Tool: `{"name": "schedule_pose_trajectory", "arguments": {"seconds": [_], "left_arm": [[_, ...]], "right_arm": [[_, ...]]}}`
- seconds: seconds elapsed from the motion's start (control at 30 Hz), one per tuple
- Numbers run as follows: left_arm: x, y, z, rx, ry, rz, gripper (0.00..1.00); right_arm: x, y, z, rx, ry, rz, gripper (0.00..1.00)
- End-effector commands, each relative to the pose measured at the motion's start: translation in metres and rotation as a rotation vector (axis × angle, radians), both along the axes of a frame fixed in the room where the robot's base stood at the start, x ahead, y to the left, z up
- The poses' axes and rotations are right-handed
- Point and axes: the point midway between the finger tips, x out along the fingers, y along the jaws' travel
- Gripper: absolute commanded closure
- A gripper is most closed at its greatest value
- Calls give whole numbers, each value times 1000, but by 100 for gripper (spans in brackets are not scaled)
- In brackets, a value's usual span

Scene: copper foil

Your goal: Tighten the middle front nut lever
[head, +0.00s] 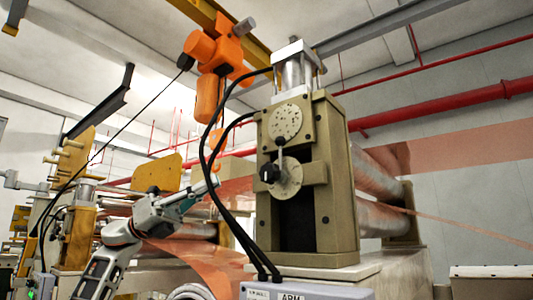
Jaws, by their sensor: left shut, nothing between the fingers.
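A beige machine stand (336,180) rises right of centre. On its front face is a pale round disc (289,182) with a black knob (269,173) at its left side and a short thin lever (281,151) just above it. I cannot tell for sure which of these is the middle front nut lever. My left gripper (212,182) comes in from the lower left. It is shut and empty, pointing up and right, apart from the stand with black cables between them. My right gripper is not in view.
Black cables (210,165) hang along the stand's left side to a grey box (300,290) at the bottom. Copper foil (190,262) runs behind my left arm and to metal rollers (378,175) on the right. An orange hoist (214,55) hangs above.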

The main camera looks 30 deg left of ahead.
Motion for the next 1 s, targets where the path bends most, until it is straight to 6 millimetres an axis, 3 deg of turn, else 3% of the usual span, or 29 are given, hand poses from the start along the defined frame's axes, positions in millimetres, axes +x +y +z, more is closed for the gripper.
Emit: {"name": "schedule_pose_trajectory", "arguments": {"seconds": [0.27,0.8,1.0], "left_arm": [[2,-8,5,1,-1,-3,100],[25,-91,51,1,-2,-4,100],[32,-112,61,1,0,-2,100]], "right_arm": [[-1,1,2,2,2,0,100],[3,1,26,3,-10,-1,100],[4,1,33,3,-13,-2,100]]}}
